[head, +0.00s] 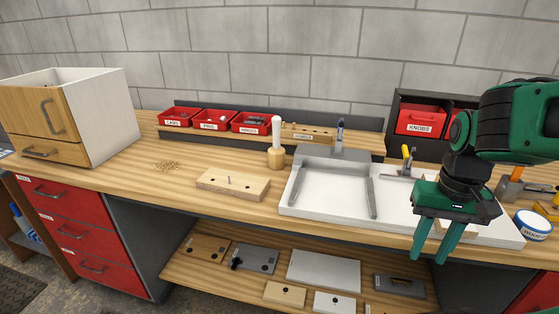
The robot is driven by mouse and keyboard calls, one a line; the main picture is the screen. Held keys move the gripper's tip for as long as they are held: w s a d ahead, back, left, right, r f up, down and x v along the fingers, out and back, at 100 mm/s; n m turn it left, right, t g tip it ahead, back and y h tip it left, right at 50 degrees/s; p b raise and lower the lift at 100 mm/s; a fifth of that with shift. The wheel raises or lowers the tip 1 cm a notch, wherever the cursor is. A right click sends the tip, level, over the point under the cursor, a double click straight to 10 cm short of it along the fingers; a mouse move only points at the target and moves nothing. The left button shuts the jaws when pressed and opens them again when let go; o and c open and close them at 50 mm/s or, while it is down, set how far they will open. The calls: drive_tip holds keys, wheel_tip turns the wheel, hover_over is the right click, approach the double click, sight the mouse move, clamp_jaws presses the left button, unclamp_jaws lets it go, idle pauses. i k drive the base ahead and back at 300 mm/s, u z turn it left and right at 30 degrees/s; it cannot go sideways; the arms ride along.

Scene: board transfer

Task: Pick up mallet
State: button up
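The mallet (275,150) stands upright on the wooden bench, head down with its pale handle pointing up. It is a light wooden mallet, left of the white tray-like fixture and behind the wooden block. My gripper (431,254) is at the right in the head view, in front of the bench's right part, fingers pointing down. Its two green fingers are apart with nothing seen between them. It is well to the right of the mallet and apart from it.
The white fixture (330,190) with grey rails lies between mallet and gripper. Red bins (213,121) and a drilled wooden rack (308,132) stand behind. A wooden cabinet (75,115) stands at left.

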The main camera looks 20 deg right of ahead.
sight(276, 153)
drive_tip(key=z, duration=2.5)
drive_tip(key=k, duration=1.2)
drive_tip(key=u, duration=1.6)
drive_tip(key=i, duration=1)
